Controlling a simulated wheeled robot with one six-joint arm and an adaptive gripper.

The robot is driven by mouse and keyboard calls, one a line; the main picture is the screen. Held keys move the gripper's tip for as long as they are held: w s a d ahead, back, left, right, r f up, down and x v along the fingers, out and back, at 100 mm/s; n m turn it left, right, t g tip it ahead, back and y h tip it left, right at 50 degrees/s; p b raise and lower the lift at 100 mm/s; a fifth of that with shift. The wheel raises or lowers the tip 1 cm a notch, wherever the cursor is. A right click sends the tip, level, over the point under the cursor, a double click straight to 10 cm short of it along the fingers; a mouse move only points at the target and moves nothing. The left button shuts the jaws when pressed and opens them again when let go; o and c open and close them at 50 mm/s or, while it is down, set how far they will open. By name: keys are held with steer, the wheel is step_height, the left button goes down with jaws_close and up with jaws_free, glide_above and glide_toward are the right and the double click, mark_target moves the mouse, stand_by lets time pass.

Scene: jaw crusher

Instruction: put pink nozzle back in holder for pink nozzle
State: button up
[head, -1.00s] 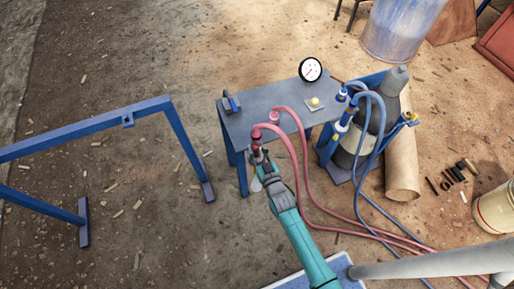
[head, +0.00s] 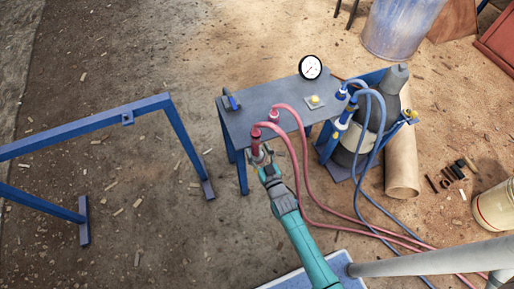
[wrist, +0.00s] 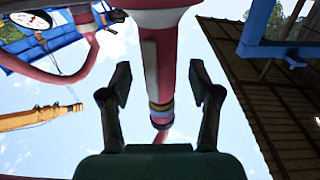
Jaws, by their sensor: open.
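The pink nozzle (head: 256,138) is at the front left edge of the grey table, with a pink hose curving from its top. My gripper (head: 262,158) is just below and in front of it. In the wrist view the pink nozzle (wrist: 158,60) stands between the two spread fingers of my gripper (wrist: 159,85), with a visible gap on both sides. Coloured rings show near its far end. A second pink fitting (head: 274,117) with a hose stands further back on the table. I cannot tell which part is the holder, or whether the nozzle is seated.
The grey table (head: 245,120) carries a gauge (head: 310,68), a yellow button (head: 315,100) and a small blue-and-black item (head: 231,101). Blue hoses and a grey cylinder (head: 395,85) stand right. A blue frame (head: 90,130) is at left, with open ground between.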

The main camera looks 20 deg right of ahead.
steer(key=s, duration=1)
steer(key=shift+s, duration=0.15)
